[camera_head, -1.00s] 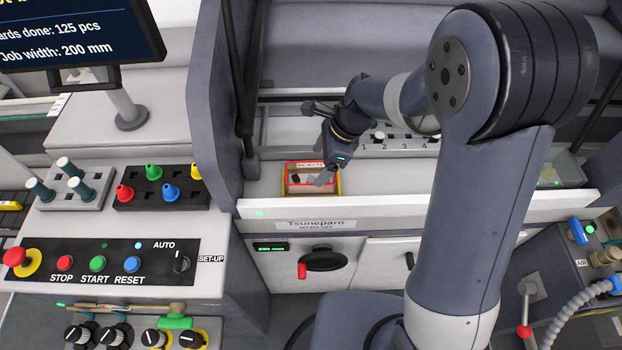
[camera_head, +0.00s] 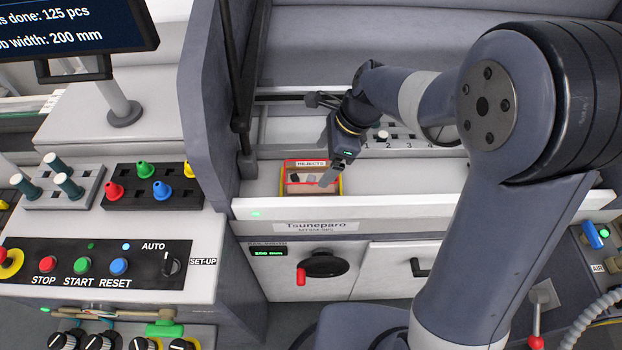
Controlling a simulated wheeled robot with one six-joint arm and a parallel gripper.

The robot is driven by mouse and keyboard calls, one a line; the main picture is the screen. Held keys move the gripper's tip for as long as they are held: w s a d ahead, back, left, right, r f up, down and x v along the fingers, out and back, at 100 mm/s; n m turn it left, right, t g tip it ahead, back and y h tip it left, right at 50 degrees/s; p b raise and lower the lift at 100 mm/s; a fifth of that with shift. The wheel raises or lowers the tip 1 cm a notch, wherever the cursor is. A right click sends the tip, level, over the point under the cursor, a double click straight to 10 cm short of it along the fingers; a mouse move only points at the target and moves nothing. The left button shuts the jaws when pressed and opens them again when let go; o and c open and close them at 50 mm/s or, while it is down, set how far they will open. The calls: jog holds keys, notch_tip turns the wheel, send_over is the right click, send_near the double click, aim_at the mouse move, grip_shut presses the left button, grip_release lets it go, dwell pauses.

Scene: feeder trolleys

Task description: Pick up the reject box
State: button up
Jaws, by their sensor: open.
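The reject box (camera_head: 301,188) is a small open box with a red and yellow rim and a label reading "REJECTS". It sits on the machine's white ledge, left of centre, with a few small dark and pale pieces inside. My gripper (camera_head: 330,178) is open and points down at the right side of the box. Its fingers overlap the box's right part in the picture and hide some of it. I cannot tell whether they touch the box. Nothing shows between the fingers.
The white ledge (camera_head: 400,199) is clear to the right of the box. A numbered rack (camera_head: 407,141) stands behind it. A dark upright post (camera_head: 240,110) and grey side panel (camera_head: 208,95) stand at left. A control panel (camera_head: 100,264) and nozzle block (camera_head: 151,196) are further left.

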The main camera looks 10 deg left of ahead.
aim_at(309, 179)
jog(key=shift+p+x, duration=0.4)
jog(key=shift+x, duration=2.85)
jog(key=shift+w+a, duration=0.15)
jog(key=c, duration=1.4)
